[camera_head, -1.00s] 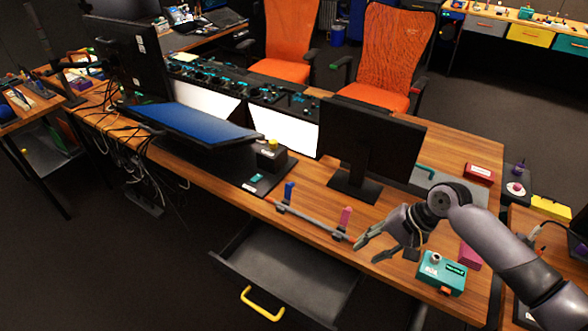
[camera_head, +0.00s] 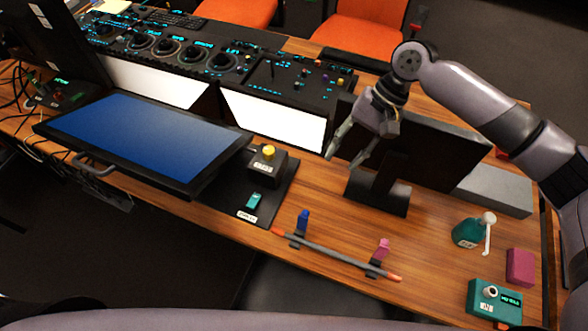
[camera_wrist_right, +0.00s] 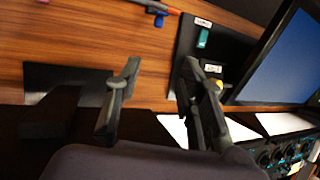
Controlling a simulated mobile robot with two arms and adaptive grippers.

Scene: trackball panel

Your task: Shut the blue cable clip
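The blue cable clip (camera_head: 303,218) stands near the front edge of the desk, its blue part upright above a dark base. A grey cable (camera_head: 335,253) with orange ends runs through its base and that of a pink clip (camera_head: 383,246). The blue clip also shows at the top of the right wrist view (camera_wrist_right: 160,18). My right gripper (camera_head: 344,161) is open and empty above the desk, in front of the black monitor, behind and to the right of the blue clip. In the right wrist view its fingers (camera_wrist_right: 160,72) are apart. My left gripper is out of view.
A dark pad (camera_head: 231,211) with a teal switch (camera_head: 254,200) and yellow-knobbed box (camera_head: 268,162) lies left of the clips. The monitor stand (camera_head: 376,201) is behind them. A teal device (camera_head: 495,301) and a magenta block (camera_head: 519,267) stand at right. Bare wood surrounds the clips.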

